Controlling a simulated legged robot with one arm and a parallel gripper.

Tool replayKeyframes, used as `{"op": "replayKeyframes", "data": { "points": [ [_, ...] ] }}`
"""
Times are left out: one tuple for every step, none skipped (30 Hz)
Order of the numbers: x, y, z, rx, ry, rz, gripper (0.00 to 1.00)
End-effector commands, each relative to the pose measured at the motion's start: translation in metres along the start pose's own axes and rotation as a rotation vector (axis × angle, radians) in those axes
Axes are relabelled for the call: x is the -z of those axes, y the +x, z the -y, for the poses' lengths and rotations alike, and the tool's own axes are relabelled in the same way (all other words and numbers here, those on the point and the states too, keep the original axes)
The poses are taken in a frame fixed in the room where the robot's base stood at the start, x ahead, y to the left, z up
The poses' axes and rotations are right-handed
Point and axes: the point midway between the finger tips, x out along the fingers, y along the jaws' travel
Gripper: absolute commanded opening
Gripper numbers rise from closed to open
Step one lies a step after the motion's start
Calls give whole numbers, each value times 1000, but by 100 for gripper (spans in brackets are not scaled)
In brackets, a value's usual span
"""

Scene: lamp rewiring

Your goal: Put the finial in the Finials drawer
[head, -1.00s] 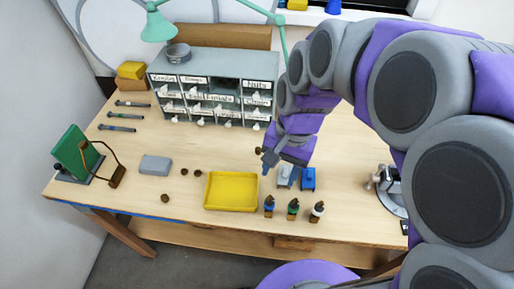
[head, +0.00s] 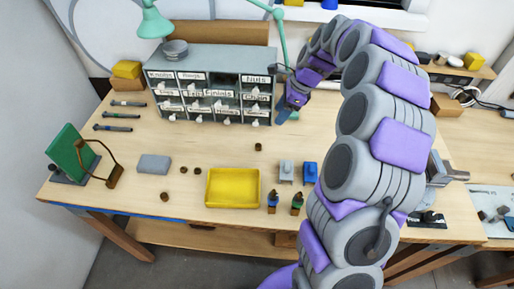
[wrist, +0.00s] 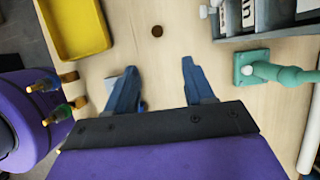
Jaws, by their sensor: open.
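A small dark brown round piece (head: 258,147), which may be the finial, lies on the bare tabletop in front of the drawer cabinet (head: 205,62). It also shows in the wrist view (wrist: 157,31), beyond my fingertips. A drawer label that seems to read Finials (head: 217,93) is in the cabinet's middle columns; that drawer looks shut. My gripper (head: 283,117) is at the cabinet's right front corner, right of and behind the brown piece. In the wrist view its two blue fingers (wrist: 160,75) are apart with only tabletop between them.
A yellow tray (head: 233,204) lies at the table's front. Several similar brown pieces lie left of it, near a grey block (head: 154,163). A green lamp base (wrist: 252,68) stands beside the cabinet, right of my fingers.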

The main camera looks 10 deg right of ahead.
Motion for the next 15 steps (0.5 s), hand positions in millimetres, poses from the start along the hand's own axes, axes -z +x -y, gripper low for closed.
{"op": "replayKeyframes", "data": {
  "points": [
    [0,6,-1,-3,-1,0,53],
    [0,10,-1,-3,-2,0,53],
    [0,16,-1,-4,-2,0,53],
    [0,21,-1,-4,-3,-1,53],
    [0,26,-1,-3,-4,-1,53],
    [0,34,-1,-2,-5,-1,53],
    [0,40,-1,-3,-5,-1,53],
    [0,46,-1,-4,-5,-1,53],
    [0,54,-2,-6,-5,-1,53],
    [0,61,-2,-6,-5,-1,53],
    [0,67,-2,-6,-6,-1,53],
    [0,74,-2,-4,-6,-1,53],
    [0,80,-2,-3,-5,0,53],
    [0,86,-2,-4,-5,0,53],
    [0,94,-2,-4,-4,0,53]
  ]
}}
